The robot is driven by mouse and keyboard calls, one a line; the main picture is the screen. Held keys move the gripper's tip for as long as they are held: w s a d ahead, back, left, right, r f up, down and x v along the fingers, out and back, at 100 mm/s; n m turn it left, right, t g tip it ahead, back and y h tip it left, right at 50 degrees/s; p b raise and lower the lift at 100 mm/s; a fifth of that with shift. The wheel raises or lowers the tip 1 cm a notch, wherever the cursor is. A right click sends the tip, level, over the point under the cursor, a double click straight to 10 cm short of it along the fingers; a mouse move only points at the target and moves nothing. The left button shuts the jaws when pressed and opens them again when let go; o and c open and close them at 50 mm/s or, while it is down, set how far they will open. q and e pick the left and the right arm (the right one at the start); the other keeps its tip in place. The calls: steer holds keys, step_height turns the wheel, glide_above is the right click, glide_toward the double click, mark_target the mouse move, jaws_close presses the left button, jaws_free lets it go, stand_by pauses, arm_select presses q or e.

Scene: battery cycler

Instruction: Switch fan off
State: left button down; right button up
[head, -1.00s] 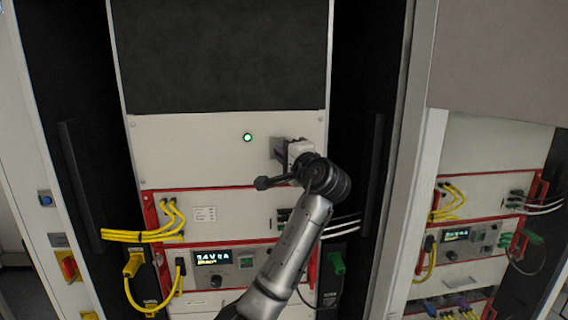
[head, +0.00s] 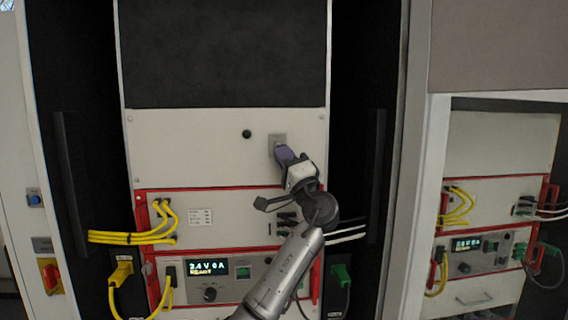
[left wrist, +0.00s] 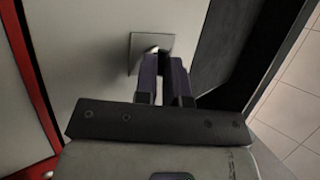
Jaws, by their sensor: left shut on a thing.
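The fan switch is a small toggle on a square grey plate (head: 277,138) on the white panel. In the left wrist view the plate (left wrist: 136,45) shows with a metal lever sticking out of it. My left gripper (head: 283,151) is at the plate, coming from below. In the left wrist view the dark purple fingers of the gripper (left wrist: 162,65) are shut on the lever, which they partly hide. The round indicator light (head: 247,134) left of the switch is dark. My right gripper is not in view.
Below the panel is a red-framed rack unit with yellow cables (head: 130,237). A lower unit has a lit display (head: 207,268). Black handles (head: 377,160) stand at both sides. A red rotary switch (head: 50,276) is at the far left.

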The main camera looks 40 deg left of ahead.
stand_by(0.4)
arm_select(q)
steer(key=c, duration=1.3)
jaws_free()
steer(key=shift+c, duration=0.2)
steer(key=shift+o, duration=0.7)
steer(key=shift+a+f, duration=0.1)
steer(key=shift+f, duration=0.05)
steer(key=shift+w+f, duration=0.1)
